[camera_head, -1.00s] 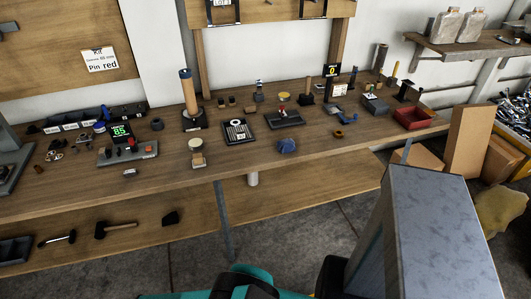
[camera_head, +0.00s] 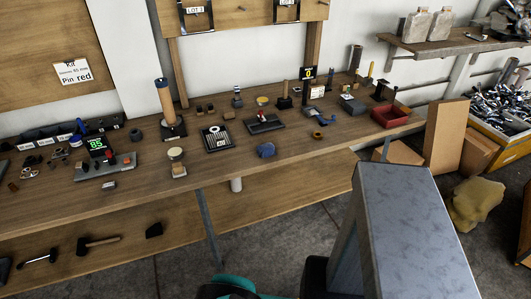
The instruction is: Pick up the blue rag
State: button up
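The blue rag (camera_head: 266,150) is a small crumpled bundle. It lies near the front edge of the wooden workbench (camera_head: 225,167), to the right of the middle of the picture. Nothing covers it. My gripper is not recognisable in this view. A large grey column, part of my own body, fills the lower right, and a teal and black part of me shows at the bottom edge. Both are apart from the rag.
Near the rag are a black tray (camera_head: 264,126), a dark plate with a white disc (camera_head: 217,139) and a small round-topped stand (camera_head: 177,162). A red bin (camera_head: 390,115) stands at the bench's right. A cardboard box (camera_head: 445,132) stands beyond the bench end.

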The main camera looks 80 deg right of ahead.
aim_at(267, 149)
jog(key=u, duration=0.05)
jog(key=k, duration=1.65)
jog(key=z, duration=0.3)
jog(key=i, duration=1)
jog(key=z, duration=0.05)
